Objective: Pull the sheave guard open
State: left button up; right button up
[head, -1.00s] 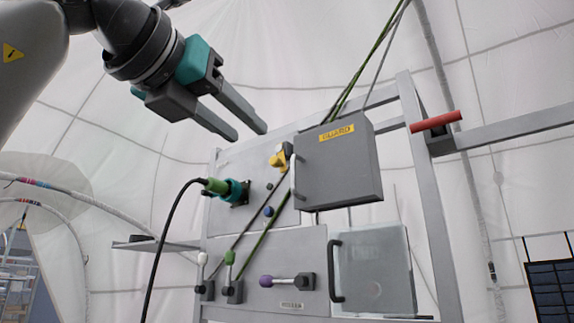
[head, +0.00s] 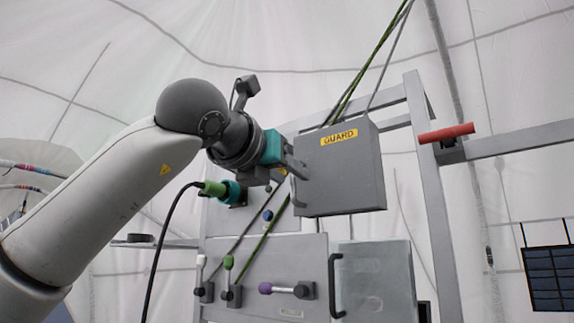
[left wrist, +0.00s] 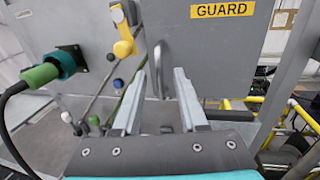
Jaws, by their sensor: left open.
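The sheave guard (head: 340,168) is a grey box door with a yellow GUARD label, at the upper right of the panel in the head view. It looks shut. In the left wrist view the guard (left wrist: 225,45) fills the upper right, and its grey bar handle (left wrist: 158,62) stands upright at its left edge. My left gripper (head: 294,172) is at that left edge in the head view, partly hiding the handle. In the left wrist view the left gripper (left wrist: 161,88) is open, its fingers on either side of the handle; I cannot tell whether they touch it. My right gripper is not in view.
A yellow latch (left wrist: 124,40) is just left of the handle. A green plug (head: 212,188) with a black cable sits in a teal socket. Ropes run behind the guard.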

pick_arm(q)
jog(key=shift+w, duration=0.1)
jog(key=shift+c, duration=0.4)
grip_shut()
dwell(1.0)
